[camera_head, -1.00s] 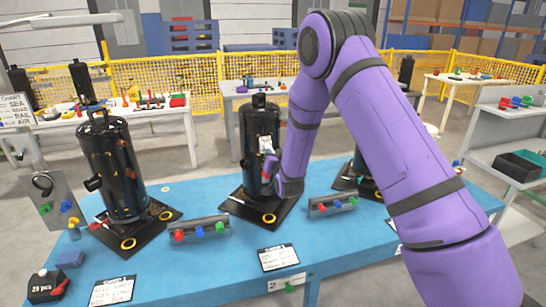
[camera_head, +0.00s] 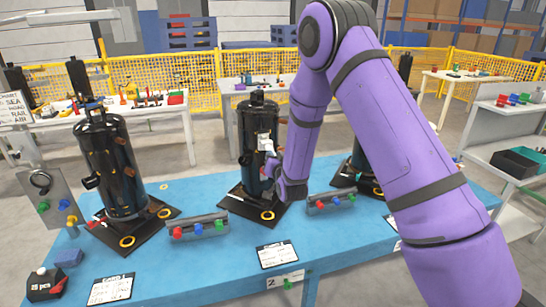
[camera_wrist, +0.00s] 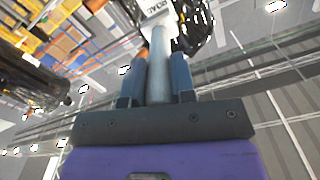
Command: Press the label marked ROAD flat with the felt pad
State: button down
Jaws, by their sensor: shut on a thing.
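The white label (camera_head: 264,142) is on the front of the middle black compressor (camera_head: 250,125). In the head view my gripper (camera_head: 272,170) is beside the compressor, just below the label, partly hidden by my wrist.
The compressor stands on a dark base plate (camera_head: 236,207) on the blue table (camera_head: 215,258). Racks with coloured caps stand left (camera_head: 199,228) and right (camera_head: 331,203) of it. Another compressor (camera_head: 112,165) stands at left, and one at right is partly behind my arm.

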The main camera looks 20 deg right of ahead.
jog(key=shift+w, duration=0.1)
jog(key=shift+w+f, duration=0.4)
jog(key=shift+w, duration=0.25)
jog(key=shift+w+f, duration=0.4)
jog(key=shift+w, duration=0.2)
jog(key=shift+w, duration=0.45)
dwell(0.8)
jog(key=shift+s, duration=0.15)
jog(key=shift+s, duration=1.65)
jog(key=shift+w+f, duration=0.1)
jog(key=shift+w, duration=0.05)
